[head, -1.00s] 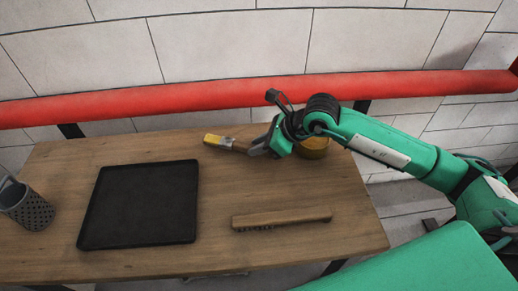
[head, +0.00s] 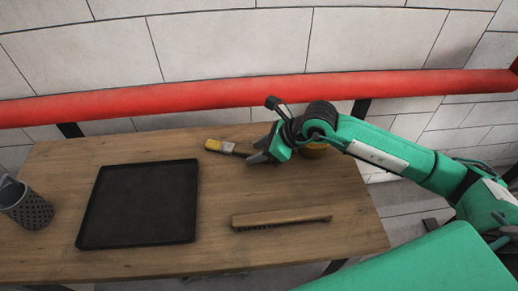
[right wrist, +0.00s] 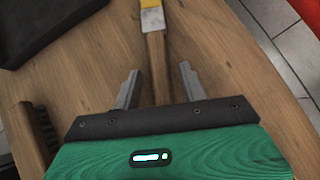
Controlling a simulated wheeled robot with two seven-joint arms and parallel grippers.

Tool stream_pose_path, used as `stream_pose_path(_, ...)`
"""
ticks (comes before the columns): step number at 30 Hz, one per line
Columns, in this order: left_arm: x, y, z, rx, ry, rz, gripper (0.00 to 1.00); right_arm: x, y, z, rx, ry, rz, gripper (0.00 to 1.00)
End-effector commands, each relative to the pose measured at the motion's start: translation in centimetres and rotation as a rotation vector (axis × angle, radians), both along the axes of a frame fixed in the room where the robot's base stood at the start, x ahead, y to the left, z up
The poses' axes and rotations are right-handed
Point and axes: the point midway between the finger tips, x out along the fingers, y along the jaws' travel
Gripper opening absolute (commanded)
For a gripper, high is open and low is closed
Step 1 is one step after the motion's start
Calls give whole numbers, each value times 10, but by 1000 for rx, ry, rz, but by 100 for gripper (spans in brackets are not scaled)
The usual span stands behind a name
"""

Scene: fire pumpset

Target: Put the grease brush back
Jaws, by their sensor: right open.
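The grease brush, with yellow bristles (head: 214,145), a pale metal band and a wooden handle, lies on the table toward the back, right of the black tray. My right gripper (head: 258,157) is open at its handle end. In the right wrist view, the brush handle (right wrist: 157,62) runs between the two spread fingers of the gripper (right wrist: 160,88), with gaps on both sides. The bristles are partly cut off at the top there. My left gripper is not in view.
The black tray (head: 137,240) lies empty on the wooden table (head: 300,187). A wooden brush with dark bristles (head: 282,216) lies at the front right. A perforated grey cup (head: 33,210) stands at the left edge. A red pipe (head: 190,98) runs along the wall behind.

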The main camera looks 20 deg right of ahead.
Motion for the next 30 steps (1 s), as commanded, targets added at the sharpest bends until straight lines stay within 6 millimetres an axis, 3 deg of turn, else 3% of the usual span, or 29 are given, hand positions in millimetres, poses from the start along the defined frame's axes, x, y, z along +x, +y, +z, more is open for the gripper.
stream_pose_path(4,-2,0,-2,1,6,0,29,0,0,5,0,0,0,43)
stream_pose_path(8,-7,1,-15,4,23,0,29,-8,-14,18,-2,-3,-2,43)
stream_pose_path(19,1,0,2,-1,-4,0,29,-37,-56,69,-4,-2,-1,43)
stream_pose_path(30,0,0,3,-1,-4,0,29,-47,-70,88,0,-1,1,43)
